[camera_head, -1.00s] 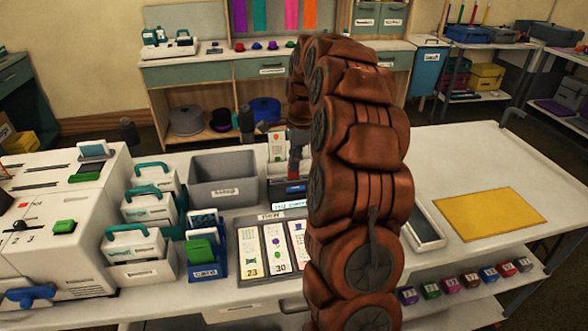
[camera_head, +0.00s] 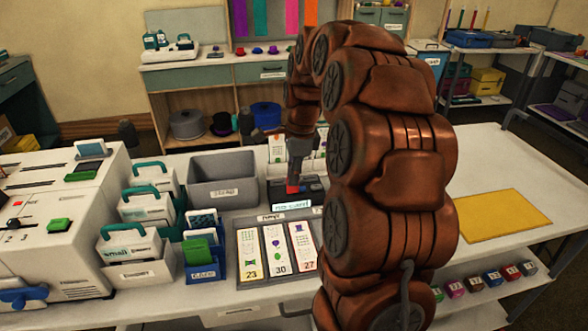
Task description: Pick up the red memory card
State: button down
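The red memory card (camera_head: 292,187) shows as a small red patch just below my gripper (camera_head: 294,177), at the front of a dark card reader (camera_head: 312,187) on the white table. My gripper points down, and its fingers look shut on the card's upper part, though they are small and dark here. The reader's display (camera_head: 292,207) seems to read "no card". My arm hides part of the reader's right side.
A tray (camera_head: 276,281) with numbered strips lies in front of the reader.

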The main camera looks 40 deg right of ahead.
jog(key=s+a+b, duration=0.1)
jog(key=s+a, duration=0.4)
jog(key=s, duration=0.1)
jog(key=shift+r, duration=0.35)
jog(key=shift+s, duration=0.1)
